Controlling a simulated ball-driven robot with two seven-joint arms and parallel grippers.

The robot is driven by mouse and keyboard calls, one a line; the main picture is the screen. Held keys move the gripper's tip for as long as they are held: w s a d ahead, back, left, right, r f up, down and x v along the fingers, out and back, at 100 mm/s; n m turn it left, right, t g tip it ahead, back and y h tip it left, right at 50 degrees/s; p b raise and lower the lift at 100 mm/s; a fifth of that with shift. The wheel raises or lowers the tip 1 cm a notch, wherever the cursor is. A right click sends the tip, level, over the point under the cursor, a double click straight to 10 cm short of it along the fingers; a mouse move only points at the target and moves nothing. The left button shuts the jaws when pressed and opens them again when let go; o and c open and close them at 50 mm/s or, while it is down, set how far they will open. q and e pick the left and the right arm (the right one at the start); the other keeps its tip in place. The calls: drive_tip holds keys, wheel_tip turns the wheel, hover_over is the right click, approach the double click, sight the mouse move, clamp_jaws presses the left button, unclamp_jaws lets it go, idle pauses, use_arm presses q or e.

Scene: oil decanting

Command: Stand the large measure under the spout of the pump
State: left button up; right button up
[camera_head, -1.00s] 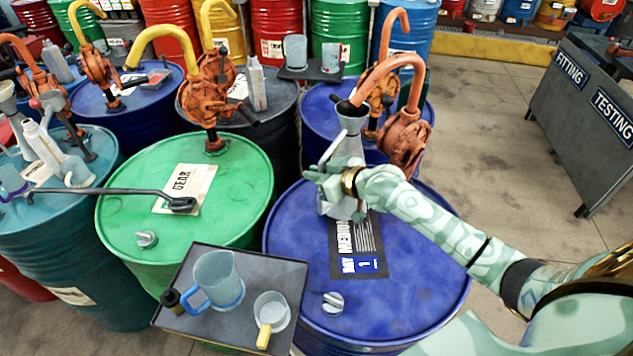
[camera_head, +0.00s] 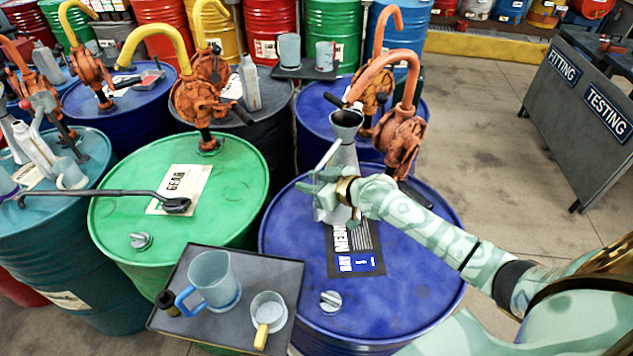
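The large measure (camera_head: 343,160), which I take to be the tall grey can with a flared mouth and a side handle, is over the back of the blue drum (camera_head: 405,285). My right gripper (camera_head: 328,200) is around it and appears shut on it; the fingers partly hide its body. The orange pump (camera_head: 402,138) stands just behind and right. Its hooked spout (camera_head: 375,72) ends just above the measure's mouth. I cannot tell whether the measure's base touches the drum. My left gripper is not in view.
A dark tray (camera_head: 180,335) at the front holds a blue-handled jug (camera_head: 211,282) and a yellow-handled cup (camera_head: 267,312). A green drum (camera_head: 120,205) with a long black bar (camera_head: 110,193) is left. The blue drum's front top is mostly clear.

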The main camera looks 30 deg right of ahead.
drive_tip(key=p+v, duration=0.2)
drive_tip(key=v, duration=1)
